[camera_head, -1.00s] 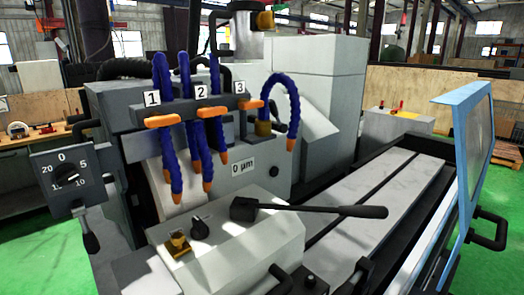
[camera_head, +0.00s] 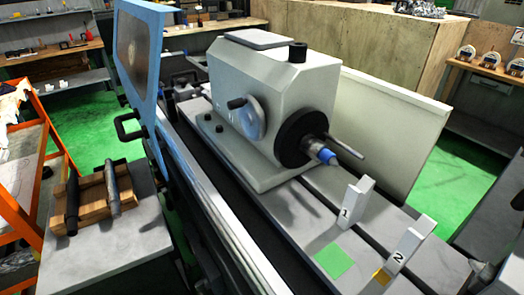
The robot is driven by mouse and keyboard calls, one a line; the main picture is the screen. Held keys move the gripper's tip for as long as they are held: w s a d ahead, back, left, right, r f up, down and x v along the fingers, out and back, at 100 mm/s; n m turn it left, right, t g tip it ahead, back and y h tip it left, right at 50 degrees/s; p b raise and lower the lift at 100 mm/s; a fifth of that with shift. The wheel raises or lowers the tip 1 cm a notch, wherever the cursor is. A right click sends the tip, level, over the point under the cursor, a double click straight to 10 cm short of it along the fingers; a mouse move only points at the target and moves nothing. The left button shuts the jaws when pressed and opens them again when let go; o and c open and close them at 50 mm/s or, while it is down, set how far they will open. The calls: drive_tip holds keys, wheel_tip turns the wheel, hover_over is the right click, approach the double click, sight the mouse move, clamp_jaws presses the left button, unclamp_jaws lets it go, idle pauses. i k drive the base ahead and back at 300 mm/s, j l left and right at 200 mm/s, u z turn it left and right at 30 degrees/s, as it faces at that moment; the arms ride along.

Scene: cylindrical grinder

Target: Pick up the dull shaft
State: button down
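Two shafts lie in a wooden holder (camera_head: 92,196) on a grey side table (camera_head: 120,243) at the left. The left one is a dark, nearly black shaft (camera_head: 72,205). The right one is a lighter grey shaft (camera_head: 112,188) with a dark end. Which of them is the dull shaft I cannot tell for sure. Both rest in the holder, side by side and apart. My gripper is not in view.
The grinder's headstock (camera_head: 270,110) with a blue-tipped centre stands mid-picture on the machine bed. Supports marked 1 (camera_head: 345,215) and 2 (camera_head: 400,255) stand at lower right. A blue-framed door (camera_head: 140,50) rises behind the side table. An orange rack (camera_head: 20,200) is at far left.

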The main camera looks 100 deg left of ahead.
sight(72, 218)
drive_tip(key=l+u, duration=0.15)
drive_tip(key=l, duration=0.2)
drive_tip(key=k+l+u, duration=0.15)
drive_tip(key=l, duration=0.2)
drive_tip(key=l+u, duration=0.15)
drive_tip(key=l, duration=0.2)
drive_tip(key=k+l+u, duration=0.15)
drive_tip(key=l+u, duration=0.15)
drive_tip(key=u, duration=2.65)
